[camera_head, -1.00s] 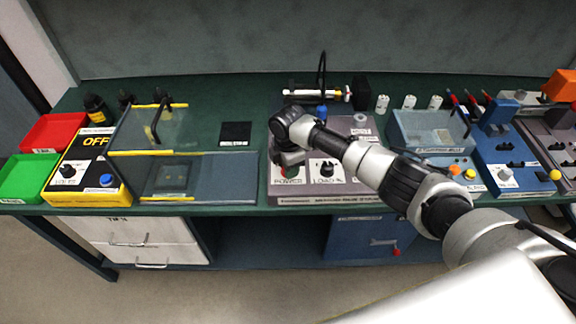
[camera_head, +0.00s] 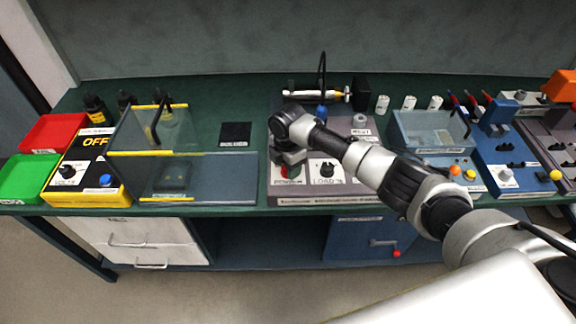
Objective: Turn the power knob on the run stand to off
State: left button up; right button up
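The run stand (camera_head: 345,188) is a grey panel box at the middle of the bench, with a black load knob (camera_head: 327,169) on its front. Its power label (camera_head: 287,182) shows at the left of that front. My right gripper (camera_head: 289,164) points down at the power knob spot, just left of the load knob. The gripper and wrist cover the power knob, so its setting is hidden. The fingers are too small and too hidden to tell whether they are open or shut on the knob. My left gripper is not in view.
Left of the stand are a clear yellow-edged guard (camera_head: 181,155), a yellow-black box reading OFF (camera_head: 94,142), and red (camera_head: 54,132) and green (camera_head: 27,177) trays. Right of it are a clear-lidded grey box (camera_head: 430,131) and a blue station (camera_head: 502,150). A black square (camera_head: 235,133) lies behind.

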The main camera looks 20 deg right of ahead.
jog(key=shift+o, duration=0.9)
notch_tip(320, 180, up, 11)
jog(key=b, duration=0.1)
jog(key=shift+f, duration=0.15)
